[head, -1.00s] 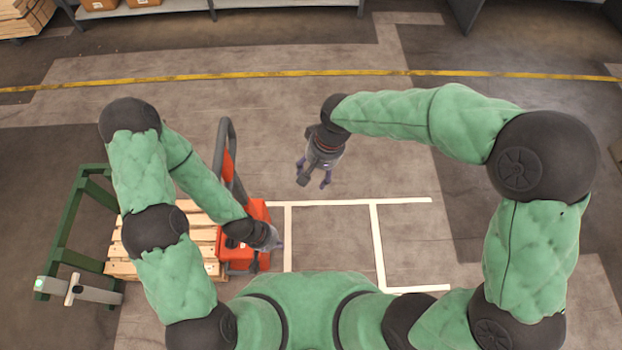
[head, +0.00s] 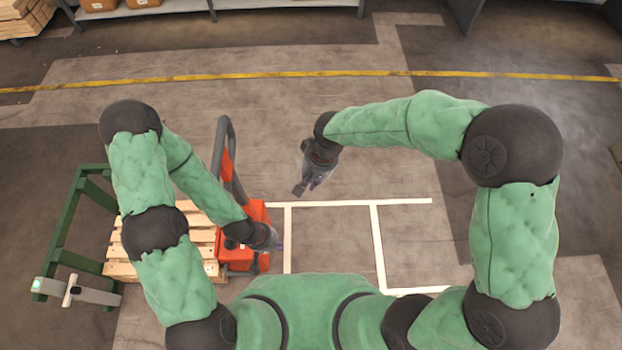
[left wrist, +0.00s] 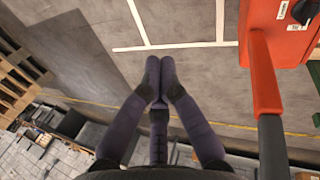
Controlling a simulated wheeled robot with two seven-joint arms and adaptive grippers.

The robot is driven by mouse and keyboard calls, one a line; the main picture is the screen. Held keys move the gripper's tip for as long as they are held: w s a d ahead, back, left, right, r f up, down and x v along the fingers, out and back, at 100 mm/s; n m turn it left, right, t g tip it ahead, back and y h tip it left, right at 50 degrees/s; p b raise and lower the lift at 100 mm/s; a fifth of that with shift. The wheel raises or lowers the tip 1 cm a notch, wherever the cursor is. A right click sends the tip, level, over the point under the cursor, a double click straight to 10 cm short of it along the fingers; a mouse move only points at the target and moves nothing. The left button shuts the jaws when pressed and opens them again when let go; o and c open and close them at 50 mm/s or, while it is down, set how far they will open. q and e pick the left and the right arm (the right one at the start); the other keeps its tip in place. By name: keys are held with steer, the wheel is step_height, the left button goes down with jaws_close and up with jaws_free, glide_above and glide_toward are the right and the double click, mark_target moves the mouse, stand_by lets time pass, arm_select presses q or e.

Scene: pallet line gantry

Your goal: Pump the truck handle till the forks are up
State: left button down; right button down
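The orange pallet truck (head: 257,211) stands left of centre in the head view. Its handle (head: 218,150), a dark loop with an orange lower part, rises from the body. In the left wrist view the orange and grey handle (left wrist: 263,75) is at the right, apart from the fingers. My left gripper (head: 279,243) is beside the truck body; in its wrist view the purple fingertips (left wrist: 160,66) meet with nothing between them. My right gripper (head: 301,188) hangs to the right of the handle, not touching it; its finger opening is unclear. The forks are hidden.
A wooden pallet (head: 118,268) lies left of the truck, beside a green frame (head: 62,228). White floor lines (head: 378,245) mark bays at the right, where the floor is clear. A yellow line (head: 300,73) crosses the floor, with shelving (head: 280,4) beyond.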

stand_by(0.5)
arm_select(q)
steer(key=a+r+n+g+h, duration=0.1)
steer(key=a+r+n+g, duration=0.15)
steer(key=a+n, duration=0.45)
steer(key=a+r+n+g+h, duration=0.1)
steer(key=a+r+n, duration=0.25)
steer(key=a, duration=0.55)
steer(key=w+a+r+n+t+h, duration=0.2)
steer(key=w+a+r+n, duration=0.1)
steer(key=w+a+r, duration=0.55)
steer(key=w+a+r+n+t+h, duration=0.15)
steer(key=w+a+r, duration=0.35)
steer(key=w+r, duration=0.5)
steer(key=w+x, duration=0.1)
steer(key=x, duration=1.2)
steer(key=shift+d+r+n, duration=0.25)
steer(key=shift+d+n, duration=0.05)
steer(key=shift+d, duration=0.25)
steer(key=shift+s+y, duration=0.1)
steer(key=shift+y, duration=0.15)
